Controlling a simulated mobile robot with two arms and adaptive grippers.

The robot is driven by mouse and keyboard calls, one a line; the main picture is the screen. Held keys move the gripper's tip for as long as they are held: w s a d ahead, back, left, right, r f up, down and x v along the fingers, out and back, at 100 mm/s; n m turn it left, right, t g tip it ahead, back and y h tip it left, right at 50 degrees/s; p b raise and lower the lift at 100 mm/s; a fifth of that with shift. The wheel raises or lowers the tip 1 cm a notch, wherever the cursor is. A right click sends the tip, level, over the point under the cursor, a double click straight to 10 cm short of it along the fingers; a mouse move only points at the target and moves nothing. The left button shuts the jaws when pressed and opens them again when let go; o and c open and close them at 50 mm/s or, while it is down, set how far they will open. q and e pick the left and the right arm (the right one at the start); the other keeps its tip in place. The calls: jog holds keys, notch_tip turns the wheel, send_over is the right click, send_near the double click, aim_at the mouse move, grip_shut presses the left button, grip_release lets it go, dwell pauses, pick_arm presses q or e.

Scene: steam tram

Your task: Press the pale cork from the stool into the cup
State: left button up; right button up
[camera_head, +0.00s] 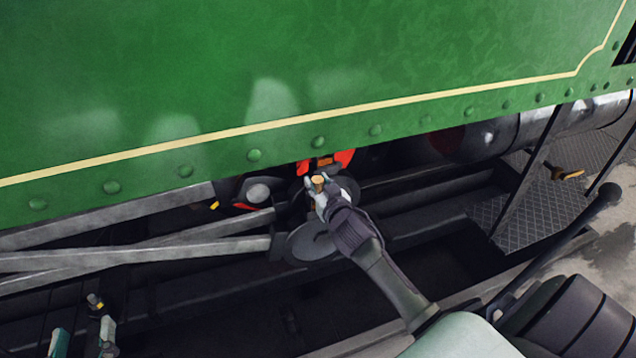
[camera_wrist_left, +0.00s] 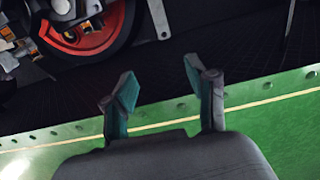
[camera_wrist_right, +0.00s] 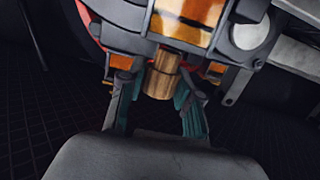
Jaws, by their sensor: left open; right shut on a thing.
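The pale cork (camera_head: 318,180) is a small tan cylinder at my right gripper (camera_head: 319,187), low beneath the green side panel. In the right wrist view the cork (camera_wrist_right: 158,84) sits between the fingers of the right gripper (camera_wrist_right: 153,94), which is shut on it. Its far end meets or overlaps brownish metal parts; I cannot tell whether it touches them. I cannot clearly make out the cup there. My left gripper (camera_head: 82,335) is open and empty at the lower left; its spread fingers also show in the left wrist view (camera_wrist_left: 165,95). I cannot identify the stool.
The green panel (camera_head: 300,70) overhangs the work spot. Grey rods (camera_head: 130,255) run in from the left, with a round dark disc (camera_head: 308,243) just below the right gripper. A chequered step (camera_head: 540,215) with a hammer-like tool (camera_head: 567,174) is at right.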

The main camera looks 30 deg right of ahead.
pick_arm(q)
jog(key=shift+a+f, duration=0.15)
jog(key=shift+f, duration=0.2)
jog(key=shift+s+f+g, duration=0.15)
jog(key=shift+f+g, duration=0.1)
jog(key=shift+g, duration=0.15)
jog(key=shift+r, duration=0.15)
pick_arm(e)
jog(key=shift+f, duration=0.15)
pick_arm(q)
jog(key=shift+w+r+t, duration=0.2)
jog(key=shift+r+t, duration=0.3)
jog(key=shift+r, duration=0.15)
pick_arm(e)
jog(key=shift+f, duration=0.3)
pick_arm(q)
jog(key=shift+s, duration=0.1)
pick_arm(e)
jog(key=shift+f, duration=0.2)
pick_arm(q)
jog(key=shift+d+r, duration=0.2)
jog(key=shift+r, duration=0.1)
pick_arm(e)
jog(key=shift+f, duration=0.2)
pick_arm(q)
jog(key=shift+r+t, duration=0.1)
jog(key=shift+t, duration=0.2)
